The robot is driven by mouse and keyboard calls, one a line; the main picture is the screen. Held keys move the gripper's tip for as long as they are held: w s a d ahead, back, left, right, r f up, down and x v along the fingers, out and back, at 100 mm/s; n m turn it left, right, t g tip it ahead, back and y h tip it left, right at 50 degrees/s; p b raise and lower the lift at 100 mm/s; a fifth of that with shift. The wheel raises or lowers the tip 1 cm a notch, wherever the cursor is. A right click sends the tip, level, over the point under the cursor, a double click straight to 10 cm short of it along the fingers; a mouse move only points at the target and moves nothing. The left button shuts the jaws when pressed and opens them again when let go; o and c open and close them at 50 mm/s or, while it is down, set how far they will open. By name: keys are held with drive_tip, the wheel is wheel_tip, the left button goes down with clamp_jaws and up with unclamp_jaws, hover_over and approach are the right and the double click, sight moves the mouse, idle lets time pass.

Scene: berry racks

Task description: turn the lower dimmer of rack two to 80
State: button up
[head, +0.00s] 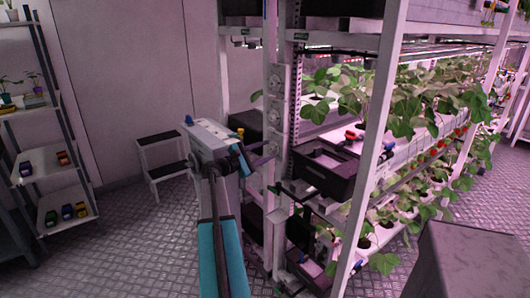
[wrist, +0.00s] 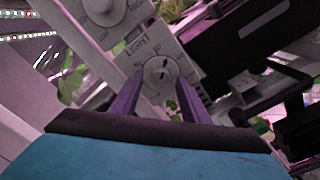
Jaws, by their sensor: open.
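In the wrist view, a pale round dimmer (wrist: 157,71) with a dark mark on its face sits on a light panel. A label that seems to read "LIGHT 1" is above it. A larger round dial (wrist: 103,8) is further up the panel, cut by the top edge. My gripper (wrist: 160,78) is open, its two purple fingers apart on either side of the lower dimmer in this view. I cannot tell whether they touch it, nor read its setting. In the head view my gripper (head: 277,151) is at the rack's front post.
A black crate (head: 322,172) sits on the rack right of my gripper. Strawberry plants (head: 410,95) fill the shelves behind. A step stool (head: 160,160) and a shelf unit (head: 52,165) with small coloured items stand left. Open floor (head: 130,240) lies between.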

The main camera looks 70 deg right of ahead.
clamp_jaws()
drive_tip(key=shift+f+m+b, duration=0.15)
drive_tip(key=shift+m+b, duration=0.35)
drive_tip(key=shift+b, duration=0.55)
drive_tip(key=m+b, duration=0.2)
drive_tip(key=b, duration=0.1)
drive_tip(key=c, duration=1.1)
unclamp_jaws()
drive_tip(key=shift+m+b, duration=1)
drive_tip(key=shift+b, duration=0.25)
drive_tip(key=shift+o, duration=0.2)
drive_tip(key=shift+r, duration=0.2)
clamp_jaws()
